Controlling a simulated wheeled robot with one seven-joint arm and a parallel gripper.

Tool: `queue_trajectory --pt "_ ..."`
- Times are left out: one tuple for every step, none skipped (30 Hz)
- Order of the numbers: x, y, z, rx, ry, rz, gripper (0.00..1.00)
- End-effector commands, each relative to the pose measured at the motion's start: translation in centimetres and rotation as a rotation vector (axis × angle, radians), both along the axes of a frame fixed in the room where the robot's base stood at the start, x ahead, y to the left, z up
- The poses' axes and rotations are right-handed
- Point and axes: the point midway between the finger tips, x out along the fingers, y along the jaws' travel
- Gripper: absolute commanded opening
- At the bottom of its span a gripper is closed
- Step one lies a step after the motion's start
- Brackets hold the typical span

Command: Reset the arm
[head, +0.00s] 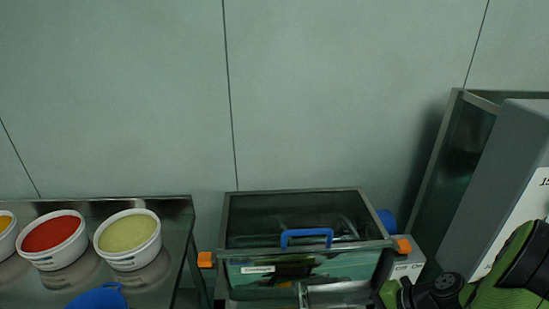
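My arm shows only in part, as green and black links (510,270) at the lower right corner of the head view, in front of the grey cabinet. My gripper and its fingertips are not in view, so I cannot see whether it holds anything. The vibrating sieve (228,225) is an open metal box with a blue handle (306,235) on its front rim and orange clips (205,260) at its sides. The lower part of the sieve is cut off by the picture edge.
A metal table (178,212) at left bears a tub of red powder (54,238), a tub of pale yellow powder (128,237), a third cut-off tub (5,232) and a blue object (98,298). A tall grey cabinet (490,175) stands at right. A wall lies behind.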

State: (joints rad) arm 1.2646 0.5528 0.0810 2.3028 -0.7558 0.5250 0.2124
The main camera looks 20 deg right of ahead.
Motion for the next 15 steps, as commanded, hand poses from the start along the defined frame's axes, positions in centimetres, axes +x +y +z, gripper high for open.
queue_trajectory --pt "0.5 1.9 1.6 -0.105 0.024 0.118 0.53" --pt "0.5 2.9 2.4 -0.166 0.038 0.18 0.53" --pt "0.5 4.2 3.6 -0.246 0.053 0.262 0.53" --pt "0.4 5.2 4.5 -0.305 0.059 0.319 0.53" --pt "0.3 6.1 5.4 -0.365 0.061 0.372 0.53" --pt "-0.1 7.4 6.7 -0.444 0.059 0.44 0.53" --pt "-0.4 8.3 7.6 -0.5 0.055 0.486 0.53" --pt "-0.7 9.2 8.6 -0.558 0.046 0.529 0.53" --pt "-1.3 10.3 9.9 -0.632 0.028 0.583 0.53" --pt "-1.9 11.2 10.8 -0.684 0.01 0.619 0.53" --pt "-2.5 12.0 11.8 -0.735 -0.011 0.653 0.53" --pt "-3.4 12.9 13.0 -0.799 -0.043 0.692 0.53" --pt "-4.1 13.5 13.8 -0.84 -0.07 0.718 0.53" --pt "-4.8 14.1 14.6 -0.879 -0.1 0.739 0.53" --pt "-5.8 14.6 15.4 -0.92 -0.136 0.763 0.53"
